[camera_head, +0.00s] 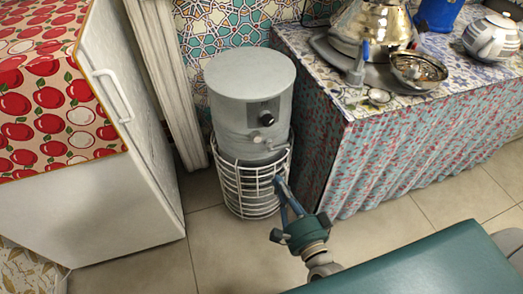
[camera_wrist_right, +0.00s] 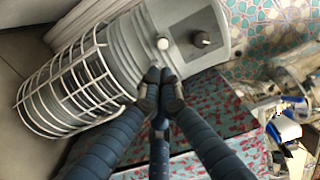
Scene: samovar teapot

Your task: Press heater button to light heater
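The heater (camera_head: 248,85) is a grey cylinder with a flat round top, standing on the floor with a white wire cage (camera_head: 253,188) around its lower part. On its front are a black knob (camera_head: 266,119) and, below it, a small pale button (camera_head: 258,139). In the right wrist view the button (camera_wrist_right: 163,43) and the knob (camera_wrist_right: 201,39) show near the top. My right gripper (camera_head: 279,183) is in front of the cage, below the button. Its fingertips (camera_wrist_right: 160,84) are drawn together with nothing between them, apart from the button in the picture. My left gripper is out of view.
A table (camera_head: 400,140) with a patterned cloth stands right of the heater, holding a shiny samovar (camera_head: 375,22), a metal bowl (camera_head: 418,70) and a teapot (camera_head: 490,37). A white fridge-like cabinet (camera_head: 100,205) stands left.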

